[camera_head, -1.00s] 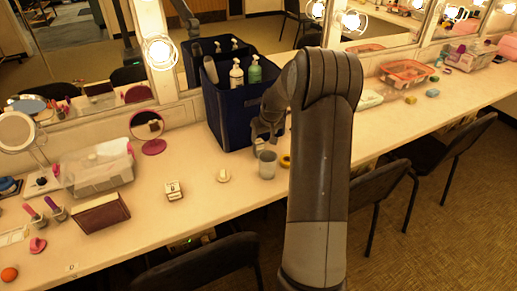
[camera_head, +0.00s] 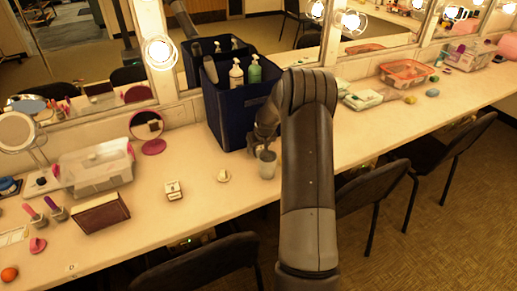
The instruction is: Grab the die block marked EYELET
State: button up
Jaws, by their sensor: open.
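A small pale block with dark marks on it (camera_head: 173,190) sits on the counter, left of the middle. Its marks are too small to read, so I cannot tell if it says EYELET. A smaller pale piece with a dark mark (camera_head: 71,268) lies near the front edge at far left. My gripper (camera_head: 257,150) is low over the counter in front of the dark blue bin, just behind a grey cup (camera_head: 267,164). It is open. My arm and the cup partly hide its fingers and what lies beside them.
A round cream piece (camera_head: 223,176) lies left of the cup. The dark blue bin (camera_head: 228,120) with bottles stands behind. A dark red wallet (camera_head: 100,214), clear box (camera_head: 93,176) and pink mirror (camera_head: 153,147) are left. Chairs stand along the front edge.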

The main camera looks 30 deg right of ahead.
jog(key=shift+c, duration=0.5)
jog(key=c, duration=1.1)
jog(key=shift+r, duration=0.1)
